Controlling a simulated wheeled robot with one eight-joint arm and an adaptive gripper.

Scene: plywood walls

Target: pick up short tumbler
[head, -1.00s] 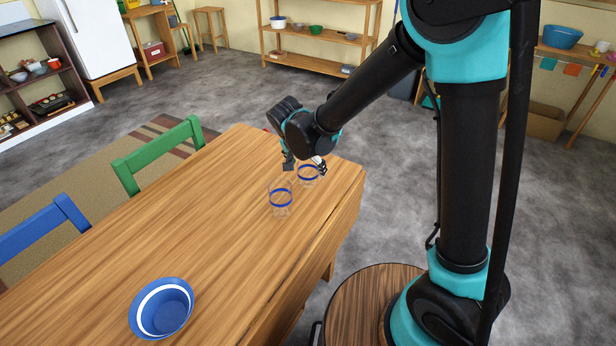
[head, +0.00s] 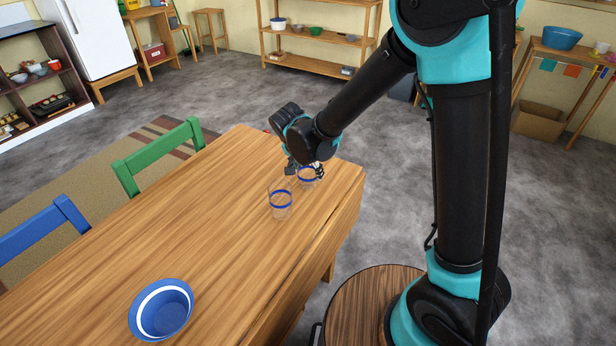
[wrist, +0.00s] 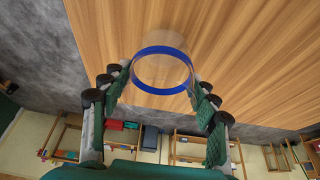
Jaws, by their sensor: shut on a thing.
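Two clear tumblers with blue rims stand near the far right corner of the wooden table (head: 190,225). My gripper (head: 306,171) is at the farther tumbler (head: 307,181), its fingers on either side of the rim. In the wrist view this tumbler (wrist: 162,72) is between the fingertips of my gripper (wrist: 160,77), which are shut on it. It looks upright and at table level; I cannot tell whether its base touches the wood. The nearer tumbler (head: 281,206) stands apart from my gripper, a little to the left and closer. It looks slightly taller.
A blue bowl with a white band (head: 161,310) sits at the table's near end. A green chair (head: 160,155) and a blue chair (head: 42,228) stand along the left side. The middle of the table is clear. Shelves (head: 320,40) stand against the back wall.

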